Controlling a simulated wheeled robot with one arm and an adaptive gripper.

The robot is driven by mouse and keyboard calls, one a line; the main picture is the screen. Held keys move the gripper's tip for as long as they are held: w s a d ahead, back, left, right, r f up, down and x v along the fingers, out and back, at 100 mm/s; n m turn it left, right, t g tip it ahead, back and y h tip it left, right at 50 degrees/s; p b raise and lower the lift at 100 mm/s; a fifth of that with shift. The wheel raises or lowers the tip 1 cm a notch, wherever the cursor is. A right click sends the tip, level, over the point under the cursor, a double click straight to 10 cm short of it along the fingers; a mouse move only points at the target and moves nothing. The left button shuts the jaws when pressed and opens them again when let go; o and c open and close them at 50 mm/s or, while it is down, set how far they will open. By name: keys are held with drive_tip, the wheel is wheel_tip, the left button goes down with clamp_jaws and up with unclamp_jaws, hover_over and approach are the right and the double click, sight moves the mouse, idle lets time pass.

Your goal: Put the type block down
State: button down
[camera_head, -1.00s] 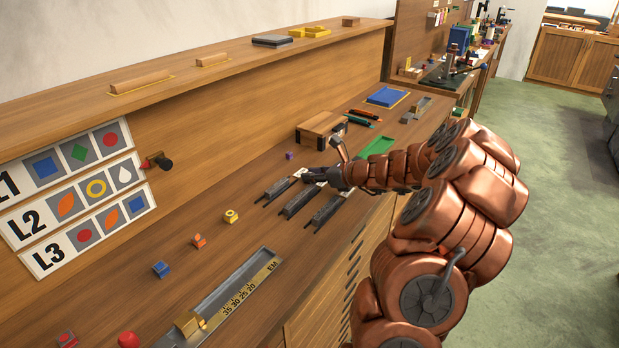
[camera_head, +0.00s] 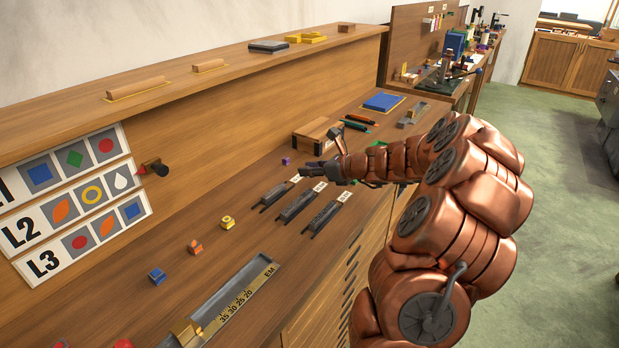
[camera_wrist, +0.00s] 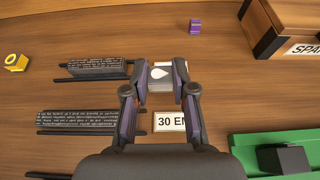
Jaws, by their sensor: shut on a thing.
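The type block (camera_wrist: 163,73) is small and grey, with a white droplet on its face. In the wrist view it sits between the fingertips of my gripper (camera_wrist: 163,85), which is shut on it. In the head view my gripper (camera_head: 313,171) is over the bench near the labelled ends of the dark racks (camera_head: 297,205), and the block cannot be made out there. In the wrist view a 30 EM label (camera_wrist: 170,122) lies below the fingers. Two dark racks with lines of text (camera_wrist: 95,67) lie to the left. The height of the block above the bench is hard to tell.
A purple block (camera_wrist: 195,26) and a wooden box (camera_wrist: 285,28) lie beyond my gripper. A green tray (camera_wrist: 250,145) holding a dark block is at right. A yellow ring block (camera_wrist: 15,62) lies left. Bare wood shows between the racks and purple block.

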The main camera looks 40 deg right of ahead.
drive_tip(key=s+a, duration=0.1)
drive_tip(key=s, duration=0.3)
drive_tip(key=s+a+b, duration=0.1)
drive_tip(key=s+a, duration=0.1)
drive_tip(key=s, duration=0.3)
drive_tip(key=s+a+r+b, duration=0.1)
drive_tip(key=s+a, duration=0.1)
drive_tip(key=s, duration=0.2)
drive_tip(key=shift+s, duration=0.4)
drive_tip(key=shift+s+a+r, duration=0.1)
drive_tip(key=shift+s+a, duration=0.1)
drive_tip(key=shift+s, duration=0.3)
drive_tip(key=shift+w+a, duration=0.1)
